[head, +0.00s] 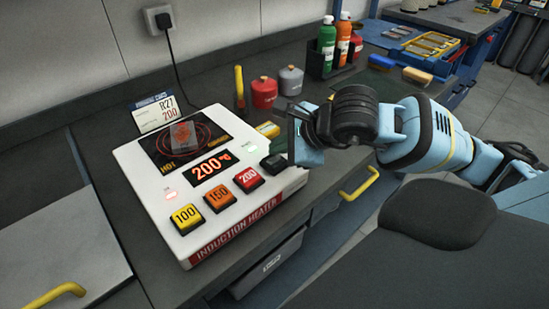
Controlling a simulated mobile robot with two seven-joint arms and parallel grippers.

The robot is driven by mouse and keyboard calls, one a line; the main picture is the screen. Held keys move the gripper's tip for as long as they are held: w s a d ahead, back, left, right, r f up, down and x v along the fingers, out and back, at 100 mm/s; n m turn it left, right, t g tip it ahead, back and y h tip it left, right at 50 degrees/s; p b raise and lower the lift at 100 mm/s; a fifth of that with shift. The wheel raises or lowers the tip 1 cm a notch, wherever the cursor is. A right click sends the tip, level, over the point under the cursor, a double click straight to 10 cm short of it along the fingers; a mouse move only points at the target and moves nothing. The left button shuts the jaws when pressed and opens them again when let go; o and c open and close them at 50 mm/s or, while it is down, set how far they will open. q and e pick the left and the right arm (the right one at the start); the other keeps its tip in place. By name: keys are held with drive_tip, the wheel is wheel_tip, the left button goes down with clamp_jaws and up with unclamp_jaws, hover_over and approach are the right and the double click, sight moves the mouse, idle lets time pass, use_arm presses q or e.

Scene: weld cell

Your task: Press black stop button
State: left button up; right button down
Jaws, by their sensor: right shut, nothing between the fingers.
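My right gripper (293,144) is shut and empty, just above and to the right of the black button. I cannot tell whether it touches the button. My left gripper is out of view.
A tag card (156,113) reading R21 200 stands behind the heater, and a grey metal piece (182,135) lies on its coil. Red (264,92) and grey (290,80) canisters and a bottle caddy (318,64) stand behind my right gripper. A yellow drawer handle (360,184) sticks out in front.

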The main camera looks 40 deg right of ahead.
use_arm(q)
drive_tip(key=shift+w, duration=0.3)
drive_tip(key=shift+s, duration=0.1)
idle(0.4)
use_arm(e)
drive_tip(key=shift+f+b, duration=0.4)
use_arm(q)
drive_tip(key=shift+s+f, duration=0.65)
